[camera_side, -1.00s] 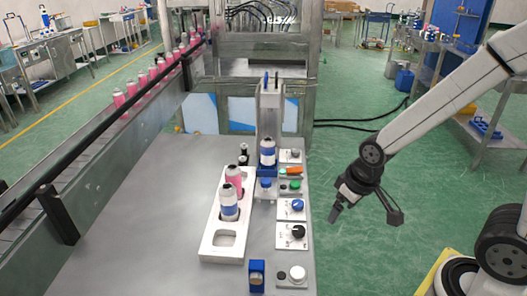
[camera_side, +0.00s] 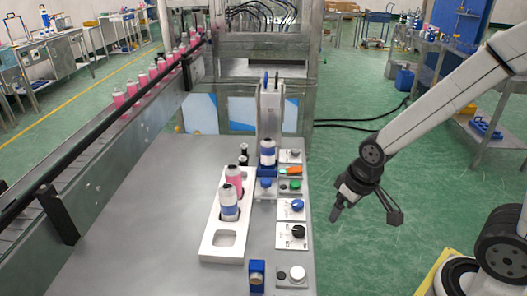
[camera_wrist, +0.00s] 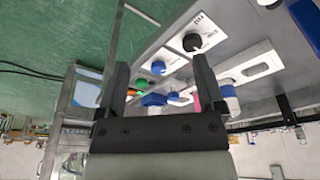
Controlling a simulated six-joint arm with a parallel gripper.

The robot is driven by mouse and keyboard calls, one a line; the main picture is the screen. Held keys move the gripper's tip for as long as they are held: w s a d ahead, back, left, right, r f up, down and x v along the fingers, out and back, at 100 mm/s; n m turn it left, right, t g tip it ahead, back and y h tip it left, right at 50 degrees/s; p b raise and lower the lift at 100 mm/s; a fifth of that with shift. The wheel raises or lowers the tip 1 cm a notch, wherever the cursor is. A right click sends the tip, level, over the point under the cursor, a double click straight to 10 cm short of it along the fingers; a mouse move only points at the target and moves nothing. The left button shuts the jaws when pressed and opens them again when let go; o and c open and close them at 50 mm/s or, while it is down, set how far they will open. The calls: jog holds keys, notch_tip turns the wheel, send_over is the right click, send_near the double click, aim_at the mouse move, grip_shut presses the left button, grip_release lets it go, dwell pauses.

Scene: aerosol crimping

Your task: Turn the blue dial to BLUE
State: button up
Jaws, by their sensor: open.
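The blue dial (camera_side: 297,205) sits on a white panel (camera_side: 284,214) along the right edge of the grey table. Its setting is too small to read. In the wrist view the blue dial (camera_wrist: 158,67) shows between my two fingers, some distance beyond them. My gripper (camera_side: 335,213) hangs to the right of the table edge, over the floor, apart from the dial. In the wrist view my gripper (camera_wrist: 160,80) has its two dark fingers spread apart with nothing held between them.
A black dial (camera_side: 298,231) is on the panel just nearer than the blue one. A white tray (camera_side: 210,252) holds a blue-and-white can (camera_side: 229,207) and a pink can (camera_side: 234,176). Another can (camera_side: 267,150) stands at the crimping station. A conveyor runs along the left.

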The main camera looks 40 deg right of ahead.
jog(key=w, duration=0.1)
jog(key=n+g, duration=0.2)
jog(key=n, duration=0.9)
send_near(297, 203)
jog(key=shift+s+a+f, duration=0.15)
jog(key=shift+s+f, duration=0.15)
jog(key=shift+s, duration=0.3)
jog(key=shift+w+f+n+g, duration=0.25)
jog(key=shift+w+n+g, duration=0.05)
jog(key=shift+w+n, duration=0.55)
jog(key=shift+f, duration=3.9)
jog(key=shift+c, duration=0.2)
grip_shut()
